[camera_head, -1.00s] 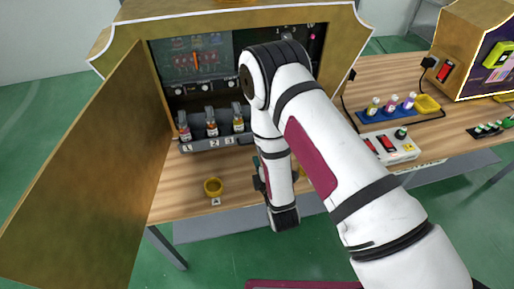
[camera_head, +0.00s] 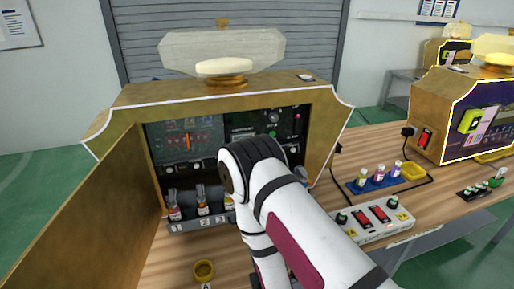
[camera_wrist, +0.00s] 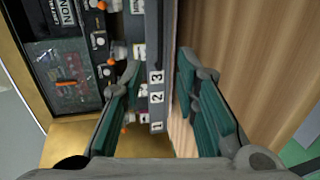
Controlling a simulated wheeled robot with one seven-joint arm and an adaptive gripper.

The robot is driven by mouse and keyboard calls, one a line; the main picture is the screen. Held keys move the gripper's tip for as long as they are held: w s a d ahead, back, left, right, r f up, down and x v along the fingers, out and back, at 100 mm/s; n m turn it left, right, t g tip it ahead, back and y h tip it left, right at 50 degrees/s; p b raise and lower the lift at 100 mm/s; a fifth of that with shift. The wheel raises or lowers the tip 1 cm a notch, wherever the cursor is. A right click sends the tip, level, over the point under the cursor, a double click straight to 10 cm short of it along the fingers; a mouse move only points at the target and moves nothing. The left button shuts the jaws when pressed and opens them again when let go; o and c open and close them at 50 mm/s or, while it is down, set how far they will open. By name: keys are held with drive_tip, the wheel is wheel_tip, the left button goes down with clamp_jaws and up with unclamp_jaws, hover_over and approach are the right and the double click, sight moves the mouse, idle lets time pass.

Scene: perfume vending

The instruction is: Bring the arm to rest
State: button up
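My arm reaches forward from the lower right in the head view, bent at the elbow in front of the golden vending cabinet (camera_head: 125,115). My gripper (camera_wrist: 160,68) shows in the wrist view, its two teal-padded fingers apart and nothing between them. In that view the numbered bottle rack (camera_wrist: 156,100) lies beyond the gap, close to the left finger. In the head view small bottles (camera_head: 203,208) stand in the rack inside the cabinet. My arm hides the rack's right part, and my gripper is hidden or below the frame there.
The cabinet's open door (camera_head: 85,210) stands at left. At right are a blue bottle tray (camera_head: 375,184), a white switch box (camera_head: 374,222) and a second cabinet (camera_head: 450,110).

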drive_tip(key=w+d+r+m+g+h, duration=0.2)
drive_tip(key=w+r+m, duration=0.55)
drive_tip(key=r, duration=0.35)
drive_tip(key=s+d+r+m+g, duration=0.1)
drive_tip(key=d+r+m+g, duration=0.3)
drive_tip(key=r, duration=0.6)
drive_tip(key=s+d+r+m+g+h, duration=0.1)
drive_tip(key=s+d+r+m, duration=0.4)
drive_tip(key=s+d+r, duration=0.5)
drive_tip(key=s+d+r+m+g, duration=0.1)
drive_tip(key=s+r+m, duration=0.1)
drive_tip(key=s, duration=0.7)
drive_tip(key=s+d+r+m+g+h, duration=0.1)
drive_tip(key=s+d+r+m+g, duration=0.1)
drive_tip(key=s, duration=0.7)
drive_tip(key=shift+s+r+m, duration=0.2)
drive_tip(key=shift+r+m, duration=0.15)
drive_tip(key=shift+r, duration=0.1)
drive_tip(key=shift+d, duration=0.1)
